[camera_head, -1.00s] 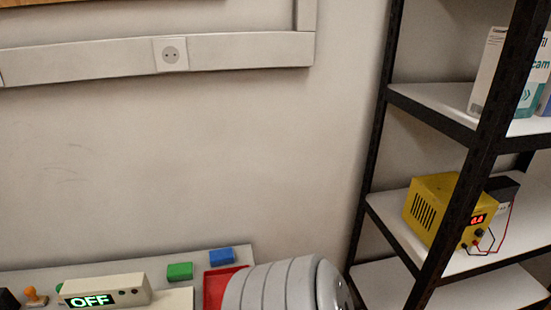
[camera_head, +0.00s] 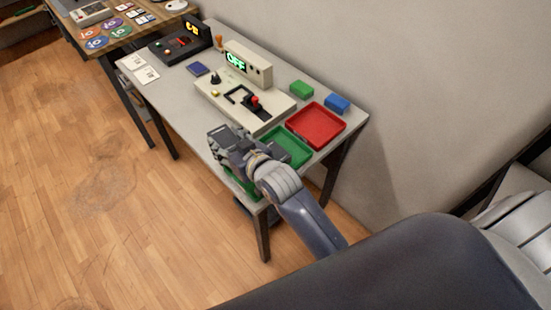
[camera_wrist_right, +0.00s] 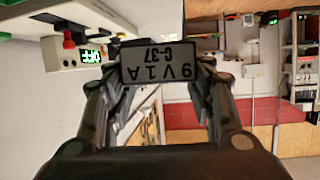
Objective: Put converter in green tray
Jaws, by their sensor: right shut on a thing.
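My right gripper (camera_head: 228,147) is shut on the converter (camera_head: 220,135), a dark block held over the table's near edge, left of the green tray. My left gripper is not in view.
The white table (camera_head: 180,108) also carries a red tray (camera_head: 318,125), a green block (camera_head: 301,89), a blue block (camera_head: 337,103) and a test device (camera_head: 248,66) showing "OFF". A green edge (camera_head: 243,185) shows below my gripper.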

